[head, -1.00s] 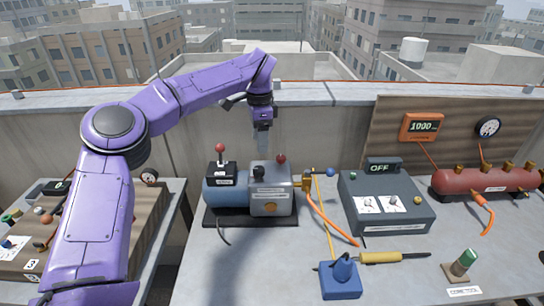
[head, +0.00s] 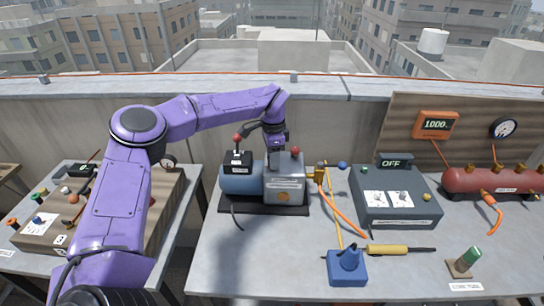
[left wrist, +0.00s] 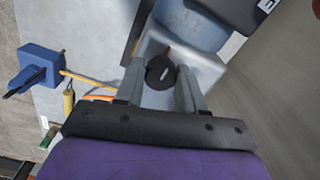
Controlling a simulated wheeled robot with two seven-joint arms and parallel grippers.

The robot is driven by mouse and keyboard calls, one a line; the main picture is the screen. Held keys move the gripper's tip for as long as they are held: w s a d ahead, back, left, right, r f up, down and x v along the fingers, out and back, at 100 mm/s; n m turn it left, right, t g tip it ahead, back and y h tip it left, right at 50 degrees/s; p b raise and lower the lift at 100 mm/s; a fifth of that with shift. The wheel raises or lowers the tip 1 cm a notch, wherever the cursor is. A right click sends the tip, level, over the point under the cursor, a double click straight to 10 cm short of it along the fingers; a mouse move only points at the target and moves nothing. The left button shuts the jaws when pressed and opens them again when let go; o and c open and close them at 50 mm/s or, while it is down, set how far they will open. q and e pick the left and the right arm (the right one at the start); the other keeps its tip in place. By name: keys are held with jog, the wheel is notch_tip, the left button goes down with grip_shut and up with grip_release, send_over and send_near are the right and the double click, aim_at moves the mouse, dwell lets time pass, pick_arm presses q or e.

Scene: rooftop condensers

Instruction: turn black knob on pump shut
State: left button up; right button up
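The pump (head: 297,170) has a blue cylinder and a grey housing on a black base. It stands on the grey bench. The black knob on top of the housing is hidden by my left gripper (head: 274,158) in the head view. In the left wrist view the round black knob (left wrist: 160,73), with a pale mark on its top, lies between the two fingers of my left gripper (left wrist: 163,82). The fingers are apart, one on each side of the knob. I cannot tell whether they touch it. My right gripper is not in view.
A red-topped switch (head: 237,160) stands on the pump's blue cylinder, close to my wrist. A red knob (head: 295,151) is at the back. A brass valve (head: 316,173) with an orange hose is at the right. A blue device (head: 347,266) lies in front.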

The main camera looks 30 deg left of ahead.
pick_arm(q)
jog(key=c, duration=0.4)
jog(key=shift+f, duration=0.1)
jog(key=shift+f+m+b, duration=0.15)
jog(key=shift+m+b, duration=0.6)
jog(key=shift+m, duration=0.15)
jog(key=shift+m+b, duration=0.5)
jog(key=shift+m, duration=0.4)
jog(key=m+b, duration=0.1)
jog(key=m, duration=0.3)
jog(key=shift+m, duration=0.3)
jog(key=m, duration=0.4)
jog(key=shift+b, duration=0.4)
jog(key=m, duration=0.5)
jog(key=shift+m+p, duration=0.35)
jog(key=shift+m, duration=0.05)
jog(key=shift+c, duration=0.2)
